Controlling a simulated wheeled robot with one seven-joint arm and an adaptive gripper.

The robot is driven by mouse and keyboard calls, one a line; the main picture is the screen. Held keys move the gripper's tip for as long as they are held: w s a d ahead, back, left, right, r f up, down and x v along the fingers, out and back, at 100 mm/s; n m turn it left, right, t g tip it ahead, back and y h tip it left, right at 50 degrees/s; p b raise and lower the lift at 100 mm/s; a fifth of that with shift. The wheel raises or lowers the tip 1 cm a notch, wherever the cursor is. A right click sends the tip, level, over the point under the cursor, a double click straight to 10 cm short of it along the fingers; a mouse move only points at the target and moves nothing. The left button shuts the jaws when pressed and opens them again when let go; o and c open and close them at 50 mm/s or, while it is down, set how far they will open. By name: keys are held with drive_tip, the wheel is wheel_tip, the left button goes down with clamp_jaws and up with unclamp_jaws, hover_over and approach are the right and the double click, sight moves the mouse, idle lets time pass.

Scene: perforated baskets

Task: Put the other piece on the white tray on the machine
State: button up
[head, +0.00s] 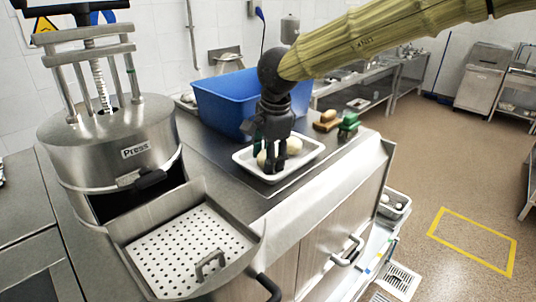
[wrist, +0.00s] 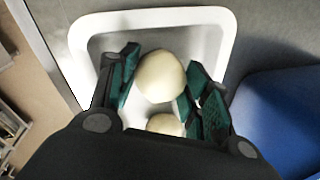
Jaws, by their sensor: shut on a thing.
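The white tray (head: 309,158) lies on the steel counter and holds two pale, rounded pieces. In the wrist view, one piece (wrist: 160,77) sits between the teal-padded fingers of my gripper (wrist: 160,82), which is shut on it. The second piece (wrist: 165,124) lies beside it, partly hidden by the gripper body. In the head view, my gripper (head: 271,163) points down into the tray and covers parts of both pieces. The machine is a steel cylinder labelled Press (head: 110,150) at the left, with a perforated drawer (head: 180,250) pulled out in front; no piece shows on it.
A blue bin (head: 222,105) stands right behind the tray. A brown item (head: 326,121) and a green item (head: 349,125) lie on the counter to the right. The counter between tray and press is clear. A yellow-marked rectangle is on the floor (head: 473,240).

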drive_tip(key=shift+f, duration=0.1)
drive_tip(key=o, duration=0.7)
drive_tip(key=shift+a, duration=0.1)
drive_tip(key=shift+o, duration=0.2)
drive_tip(key=b+v, duration=0.3)
drive_tip(key=v, duration=0.9)
drive_tip(key=shift+b, duration=0.4)
